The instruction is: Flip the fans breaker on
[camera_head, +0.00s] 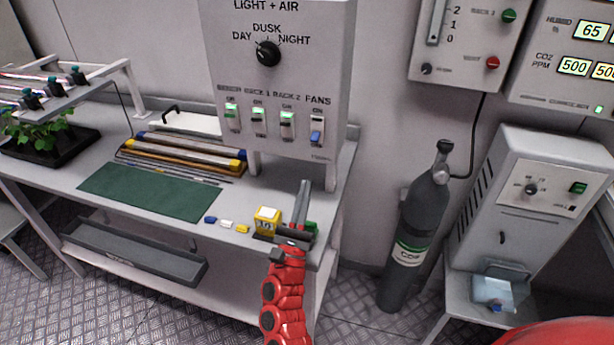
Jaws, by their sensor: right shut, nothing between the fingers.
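The fans breaker (316,137) is the rightmost switch on the grey "LIGHT + AIR" panel (325,60). Its blue lever sits at the bottom of its slot, with no green lit above it. The other three breakers, such as the leftmost (232,116), show green at the top. My right gripper (304,184) is shut and empty. It points up and appears in front of the table's right end, below the fans breaker and apart from it. My left gripper is not in view.
The table (70,178) holds a green mat (150,192), a yellow block (267,219), small coloured pieces and tubes (185,152). A dark CO2 cylinder (418,215) stands right of the table, beside a grey machine (510,220). A dial (268,53) is above the breakers.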

